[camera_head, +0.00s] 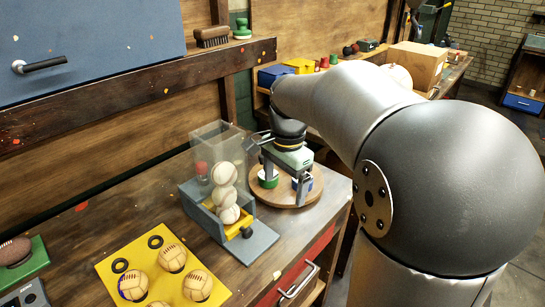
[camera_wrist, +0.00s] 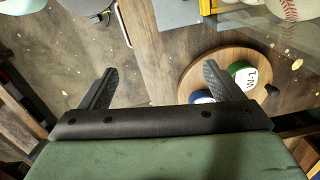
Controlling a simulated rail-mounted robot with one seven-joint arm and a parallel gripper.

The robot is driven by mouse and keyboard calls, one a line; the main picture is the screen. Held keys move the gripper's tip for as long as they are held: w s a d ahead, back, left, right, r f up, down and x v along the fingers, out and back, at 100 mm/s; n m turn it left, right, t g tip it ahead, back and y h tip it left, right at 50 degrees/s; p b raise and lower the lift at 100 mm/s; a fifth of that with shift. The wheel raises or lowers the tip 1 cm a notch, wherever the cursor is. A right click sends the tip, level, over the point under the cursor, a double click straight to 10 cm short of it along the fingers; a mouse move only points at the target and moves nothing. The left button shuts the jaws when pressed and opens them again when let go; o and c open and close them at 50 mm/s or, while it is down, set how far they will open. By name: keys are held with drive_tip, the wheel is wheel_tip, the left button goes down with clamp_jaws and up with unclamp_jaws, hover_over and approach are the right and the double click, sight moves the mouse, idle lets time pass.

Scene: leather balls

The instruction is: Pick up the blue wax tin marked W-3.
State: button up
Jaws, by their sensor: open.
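A round wooden turntable (camera_head: 290,198) stands on the bench's right end and also shows in the wrist view (camera_wrist: 262,56). On it are a green tin (camera_head: 267,180) and a blue tin (camera_head: 308,184). In the wrist view the blue tin (camera_wrist: 201,97) is partly hidden behind my right finger; its marking cannot be read. The green tin (camera_wrist: 242,74) beside it bears a white label, upside down. My gripper (camera_head: 284,178) is over the turntable. In the wrist view my gripper (camera_wrist: 157,84) is open with nothing between its fingers; both tins lie right of the gap's middle.
A clear-walled dispenser (camera_head: 218,150) with stacked leather balls (camera_head: 224,174) stands just left of the turntable. A yellow mat (camera_head: 150,268) with balls and black rings lies at front left. A drawer handle (camera_head: 299,281) sticks out at the bench front. A black knob (camera_wrist: 272,90) is at the turntable's edge.

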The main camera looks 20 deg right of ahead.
drive_tip(key=w+d+r+m+b, duration=0.1)
drive_tip(key=w+d+m, duration=0.5)
drive_tip(key=w+m, duration=0.2)
drive_tip(key=w+d+r+m, duration=0.2)
drive_tip(key=w+d+m, duration=0.4)
drive_tip(key=w+m, duration=0.25)
drive_tip(key=f, duration=0.7)
drive_tip(key=s+f, duration=0.1)
drive_tip(key=f, duration=0.3)
drive_tip(key=shift+a+f+b, duration=0.15)
drive_tip(key=shift+f+b, duration=0.1)
drive_tip(key=shift+b, duration=0.15)
drive_tip(key=shift+s+f, duration=0.15)
drive_tip(key=shift+f, duration=1.2)
drive_tip(key=shift+s+f, duration=0.15)
drive_tip(key=shift+f, duration=1.15)
drive_tip(key=c, duration=1.2)
